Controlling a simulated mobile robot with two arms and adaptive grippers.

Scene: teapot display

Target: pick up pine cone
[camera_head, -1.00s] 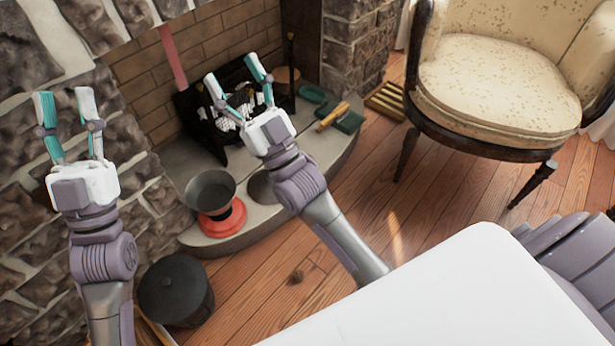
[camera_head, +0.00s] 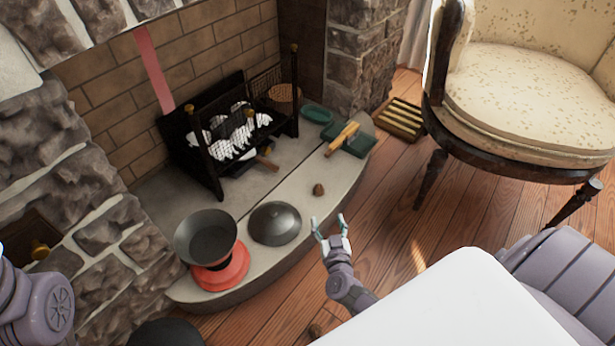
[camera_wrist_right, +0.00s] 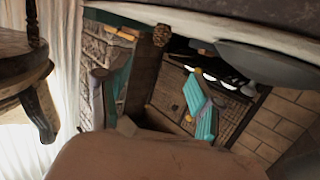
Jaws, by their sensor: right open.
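A small brown pine cone (camera_head: 319,189) lies on the pale stone hearth near its front edge. A second small brown cone-like thing (camera_head: 315,330) lies on the wood floor, partly cut off by the white surface. My right gripper (camera_head: 328,220) is open and empty, just in front of the hearth pine cone and apart from it, its fingers pointing towards it. In the right wrist view a pine cone (camera_wrist_right: 162,35) shows beyond the two spread fingers (camera_wrist_right: 148,78), between their directions. My left arm shows only in part at the lower left; its gripper is out of view.
On the hearth (camera_head: 345,185) are a dark pan on a red stand (camera_head: 222,272), a dark lid (camera_head: 275,223), a black grate (camera_head: 200,165) and a green item with a wooden handle (camera_head: 343,137). A cream armchair (camera_head: 520,95) stands right.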

